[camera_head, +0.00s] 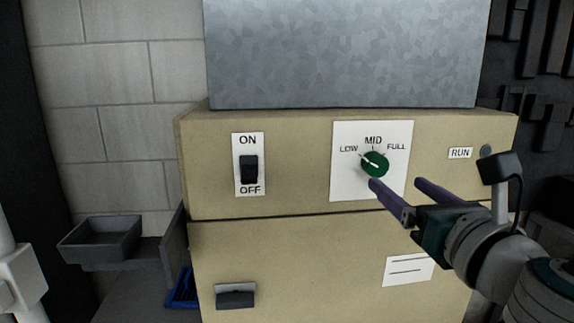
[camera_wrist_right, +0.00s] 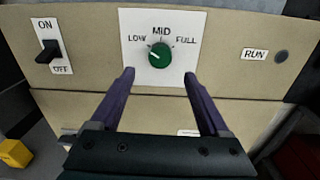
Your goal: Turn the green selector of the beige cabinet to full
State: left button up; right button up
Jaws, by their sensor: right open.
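The beige cabinet (camera_head: 290,205) stands in front of me. The green selector (camera_head: 375,164) is a round knob on a white plate marked LOW, MID and FULL. Its white pointer line points up and left, toward LOW; the knob also shows in the right wrist view (camera_wrist_right: 159,55). My right gripper (camera_head: 397,184) is open and empty, its two purple fingers apart. Its fingertips are just below the knob in both views, and in the right wrist view (camera_wrist_right: 159,74) the knob lies centred beyond the gap between them. My left gripper is not in view.
A black ON/OFF switch (camera_head: 249,169) is left of the selector. A RUN label (camera_head: 460,153) and a round dark lamp (camera_head: 486,151) are to its right. A grey metal duct (camera_head: 345,50) rises above the cabinet. A grey bin (camera_head: 102,240) is at the left.

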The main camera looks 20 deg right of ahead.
aim_at(379, 169)
jog(key=x, duration=0.8)
jog(key=shift+b, duration=0.3)
grip_shut()
